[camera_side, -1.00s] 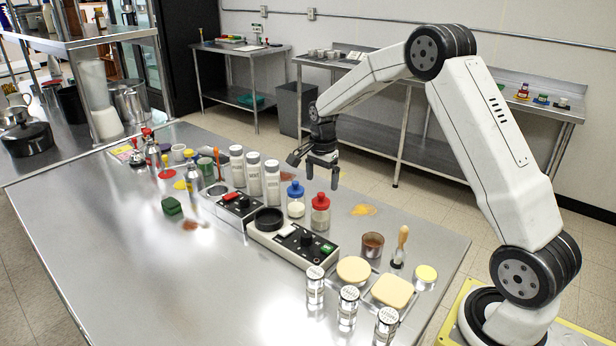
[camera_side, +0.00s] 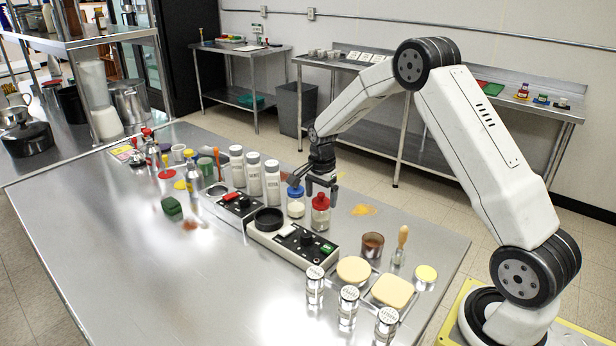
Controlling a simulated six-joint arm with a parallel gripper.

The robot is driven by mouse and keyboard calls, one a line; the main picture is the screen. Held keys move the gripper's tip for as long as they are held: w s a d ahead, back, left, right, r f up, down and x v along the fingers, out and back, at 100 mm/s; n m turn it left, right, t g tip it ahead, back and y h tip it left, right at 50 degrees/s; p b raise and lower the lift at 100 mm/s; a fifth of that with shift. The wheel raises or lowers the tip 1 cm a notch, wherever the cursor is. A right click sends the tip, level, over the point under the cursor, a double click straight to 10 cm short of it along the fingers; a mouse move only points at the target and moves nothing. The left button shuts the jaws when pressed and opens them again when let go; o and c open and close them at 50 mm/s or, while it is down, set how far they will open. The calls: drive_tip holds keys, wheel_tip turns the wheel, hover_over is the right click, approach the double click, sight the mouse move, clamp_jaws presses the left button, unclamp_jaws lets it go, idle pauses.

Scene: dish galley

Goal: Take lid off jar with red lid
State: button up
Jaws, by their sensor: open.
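The jar with the red lid (camera_side: 320,220) stands upright on the steel table, its red lid (camera_side: 321,201) on top. A similar jar with a blue lid (camera_side: 295,207) stands just left of it. My gripper (camera_side: 321,190) is open, pointing down, with its fingers just above and around the level of the red lid's top. One finger overlaps the blue-lidded jar's top in the picture. I cannot tell whether any finger touches either lid.
White shakers (camera_side: 254,173) stand left of the jars. A control box (camera_side: 292,238) with a black ring sits in front. A brown cup (camera_side: 372,245) and a brush (camera_side: 401,238) stand to the right. The table's front left is clear.

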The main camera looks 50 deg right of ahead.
sight(321, 194)
drive_tip(key=c, duration=1.3)
drive_tip(key=shift+c, duration=0.2)
drive_tip(key=shift+r, duration=0.1)
clamp_jaws()
drive_tip(key=shift+r, duration=0.5)
wheel_tip(321, 194, up, 2)
drive_tip(key=shift+r, duration=0.1)
drive_tip(key=s+a+r, duration=0.3)
drive_tip(key=s+r, duration=0.6)
drive_tip(key=s, duration=0.4)
drive_tip(key=shift+s+a+r, duration=0.25)
drive_tip(key=shift+a+r, duration=0.1)
drive_tip(key=shift+a, duration=0.05)
